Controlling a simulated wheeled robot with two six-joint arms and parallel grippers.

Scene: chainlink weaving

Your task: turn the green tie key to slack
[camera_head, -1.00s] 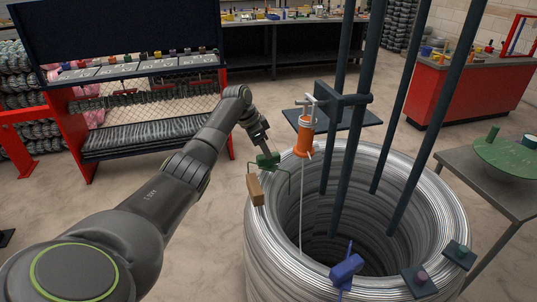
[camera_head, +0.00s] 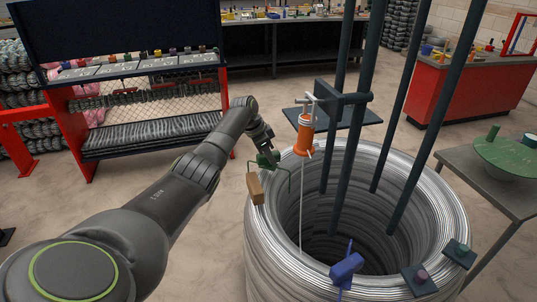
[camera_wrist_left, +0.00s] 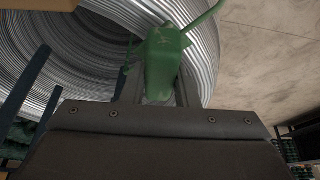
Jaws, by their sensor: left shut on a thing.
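The green tie key (camera_head: 268,159) sits at the left rim of the large wire coil (camera_head: 440,200), with thin green arms at its sides. My left gripper (camera_head: 264,148) reaches it from above and is shut on it. In the left wrist view the green key (camera_wrist_left: 163,62) stands between my left gripper's fingers (camera_wrist_left: 158,88), with the silver coil (camera_wrist_left: 60,60) behind it. The key's far side is hidden in that view. My right gripper is not in view.
A wooden block (camera_head: 255,188) is on the rim just below the green key. An orange tool (camera_head: 304,135) hangs by the coil, and a blue key (camera_head: 346,267) is at the front rim. Dark posts (camera_head: 346,160) rise from the coil.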

